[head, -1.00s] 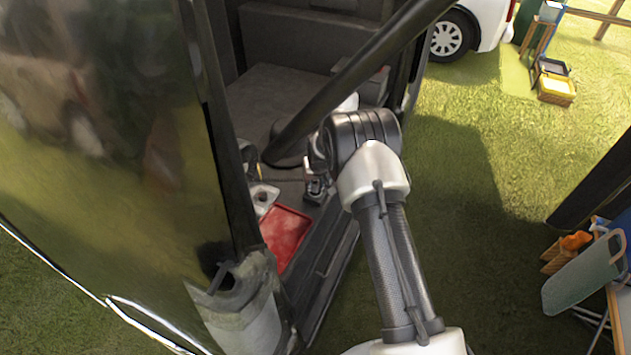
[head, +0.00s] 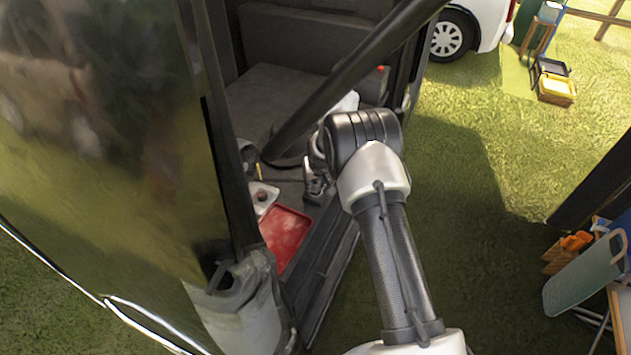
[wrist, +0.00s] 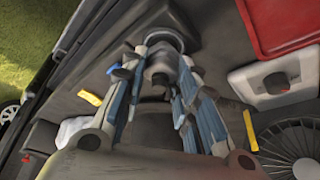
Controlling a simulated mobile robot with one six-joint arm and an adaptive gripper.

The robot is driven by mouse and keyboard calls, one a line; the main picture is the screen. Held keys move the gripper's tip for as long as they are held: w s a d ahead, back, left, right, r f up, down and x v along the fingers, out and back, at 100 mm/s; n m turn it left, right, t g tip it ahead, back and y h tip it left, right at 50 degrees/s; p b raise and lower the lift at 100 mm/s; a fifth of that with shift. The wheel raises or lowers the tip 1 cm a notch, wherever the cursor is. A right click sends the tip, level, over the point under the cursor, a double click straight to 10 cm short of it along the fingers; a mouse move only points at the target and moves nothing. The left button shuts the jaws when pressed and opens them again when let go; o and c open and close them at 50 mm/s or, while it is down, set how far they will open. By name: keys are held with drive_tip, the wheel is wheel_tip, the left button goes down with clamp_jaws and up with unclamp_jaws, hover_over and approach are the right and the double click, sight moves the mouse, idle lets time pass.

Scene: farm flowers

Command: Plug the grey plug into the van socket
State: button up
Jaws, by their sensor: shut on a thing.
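My gripper (wrist: 157,82) is shut on a grey plug (wrist: 160,66), which sits between its blue-grey fingers in the wrist view. A round grey rim shows just beyond the plug; I cannot tell whether it belongs to the plug or the surface behind. In the head view my gripper (head: 315,188) is low inside the van's open doorway, partly hidden by my arm. A white box with a dark brown round centre (wrist: 268,80) lies right of the plug, apart from it; it also shows in the head view (head: 268,208). I cannot tell for certain whether it is the socket.
A red tray (head: 284,238) lies on the van floor beside the white box. The van's door frame and dark side panel (head: 110,150) bound the left. A round grilled thing (wrist: 292,148) shows low right in the wrist view.

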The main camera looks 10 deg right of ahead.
drive_tip(key=shift+f+b, duration=0.35)
drive_tip(key=shift+f, duration=0.15)
drive_tip(key=o, duration=1.1)
drive_tip(key=shift+c, duration=0.2)
drive_tip(key=shift+r, duration=0.1)
drive_tip(key=v, duration=1.1)
drive_tip(key=shift+s+r, duration=0.15)
drive_tip(key=shift+r, duration=0.25)
